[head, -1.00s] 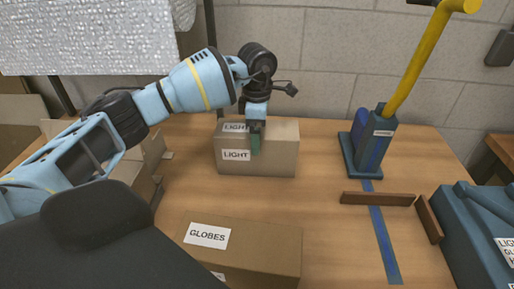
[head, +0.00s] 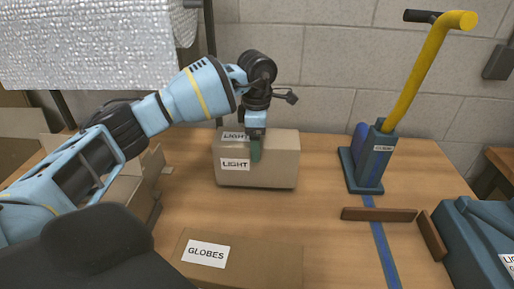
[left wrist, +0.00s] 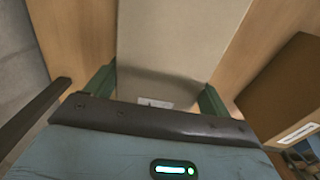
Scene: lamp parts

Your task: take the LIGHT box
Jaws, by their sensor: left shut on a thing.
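The LIGHT box (head: 277,166) is a tan cardboard box with white LIGHT labels on its front and top, towards the back of the table. My left gripper (head: 255,149) reaches it from above, with one green finger against the front face. In the left wrist view, the box (left wrist: 172,40) lies between the two green fingers of the left gripper (left wrist: 155,92), which is shut on it. The far finger is hidden in the head view. The box looks level; I cannot tell whether its underside touches the table. My right gripper is not in view.
A GLOBES box (head: 258,262) lies at the front. Open cardboard boxes (head: 150,180) stand at the left beneath my left arm. A blue stand with a yellow handle (head: 430,70), wooden strips (head: 378,215) and a blue case (head: 475,240) are at the right. A wall is behind.

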